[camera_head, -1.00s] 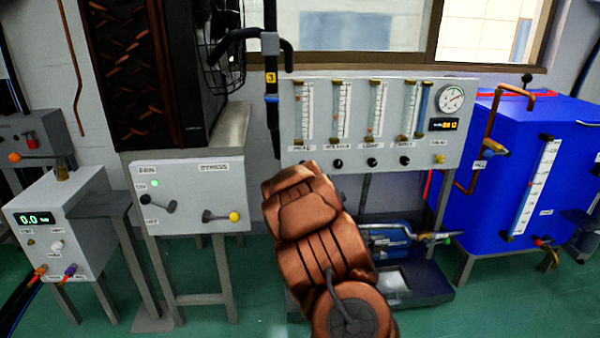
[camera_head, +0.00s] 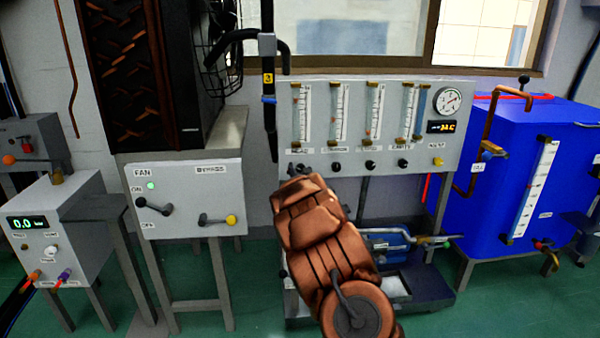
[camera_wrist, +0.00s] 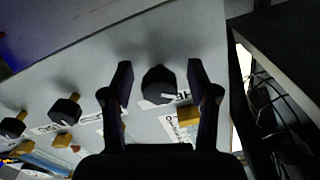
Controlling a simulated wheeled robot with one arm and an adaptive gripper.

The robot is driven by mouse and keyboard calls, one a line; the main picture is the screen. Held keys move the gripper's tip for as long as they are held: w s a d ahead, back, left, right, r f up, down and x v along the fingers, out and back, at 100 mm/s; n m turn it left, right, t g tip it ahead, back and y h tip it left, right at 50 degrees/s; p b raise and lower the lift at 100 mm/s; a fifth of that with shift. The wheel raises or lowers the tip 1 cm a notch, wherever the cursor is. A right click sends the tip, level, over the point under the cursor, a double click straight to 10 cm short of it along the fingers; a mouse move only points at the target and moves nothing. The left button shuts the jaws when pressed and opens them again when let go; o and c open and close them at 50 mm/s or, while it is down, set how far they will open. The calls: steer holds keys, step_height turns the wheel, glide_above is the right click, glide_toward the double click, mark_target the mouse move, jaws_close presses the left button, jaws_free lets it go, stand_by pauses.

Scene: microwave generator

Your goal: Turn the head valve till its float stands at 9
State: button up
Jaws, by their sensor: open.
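The flowmeter panel (camera_head: 420,155) carries several upright tubes with a black knob below each. The leftmost tube (camera_head: 302,115) stands above the place where my arm reaches; its float is too small to read against the scale. The fingers are open, one on each side of the knob, with visible gaps.
Neighbouring knobs (camera_wrist: 64,110) sit in a row along the panel. A round gauge (camera_head: 447,101) and a digital display (camera_head: 441,127) are at the panel's right. A fan box (camera_head: 190,195) stands left, a blue tank (camera_head: 510,170) right. A dark post (camera_head: 268,100) rises beside the panel.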

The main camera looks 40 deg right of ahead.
jaws_close()
steer(key=shift+r, duration=0.1)
stand_by(0.5)
steer(key=shift+n+p, duration=0.4)
steer(key=shift+p, duration=0.35)
steer(key=shift+n, duration=0.6)
jaws_free()
